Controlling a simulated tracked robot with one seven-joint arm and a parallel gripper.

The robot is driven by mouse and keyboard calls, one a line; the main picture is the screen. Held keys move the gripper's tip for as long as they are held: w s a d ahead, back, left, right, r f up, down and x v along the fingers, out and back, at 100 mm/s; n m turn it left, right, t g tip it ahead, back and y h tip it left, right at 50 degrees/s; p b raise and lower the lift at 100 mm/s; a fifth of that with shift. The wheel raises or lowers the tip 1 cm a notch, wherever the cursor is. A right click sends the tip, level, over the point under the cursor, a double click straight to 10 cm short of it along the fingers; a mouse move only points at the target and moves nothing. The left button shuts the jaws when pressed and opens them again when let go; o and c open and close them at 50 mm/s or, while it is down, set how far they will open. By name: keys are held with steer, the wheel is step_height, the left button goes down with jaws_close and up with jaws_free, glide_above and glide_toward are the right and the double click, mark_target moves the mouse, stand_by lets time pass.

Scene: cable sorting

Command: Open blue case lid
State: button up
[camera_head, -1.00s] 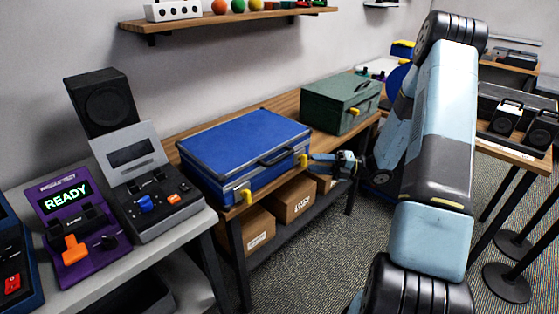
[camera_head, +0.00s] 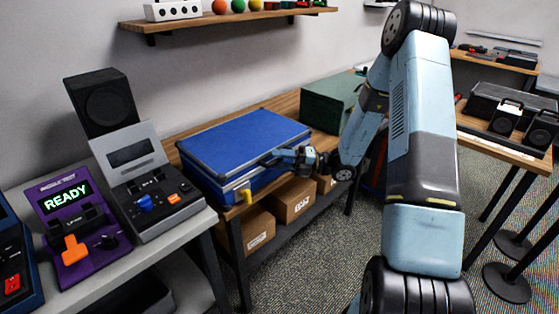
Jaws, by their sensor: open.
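The blue case (camera_head: 243,143) lies flat on the wooden table with its lid down. My gripper (camera_head: 270,160) is open at the case's front right, by the handle. The gripper and wrist hide the right latch and most of the handle. I cannot tell whether the fingers touch the case.
A green case (camera_head: 330,102) stands behind to the right, partly hidden by my arm. Cardboard boxes (camera_head: 291,199) sit on the shelf below. A grey console (camera_head: 150,185) and a purple console (camera_head: 75,225) stand at the left. A wall shelf (camera_head: 230,17) hangs above.

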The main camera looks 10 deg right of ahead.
steer(key=shift+c, duration=0.5)
jaws_close()
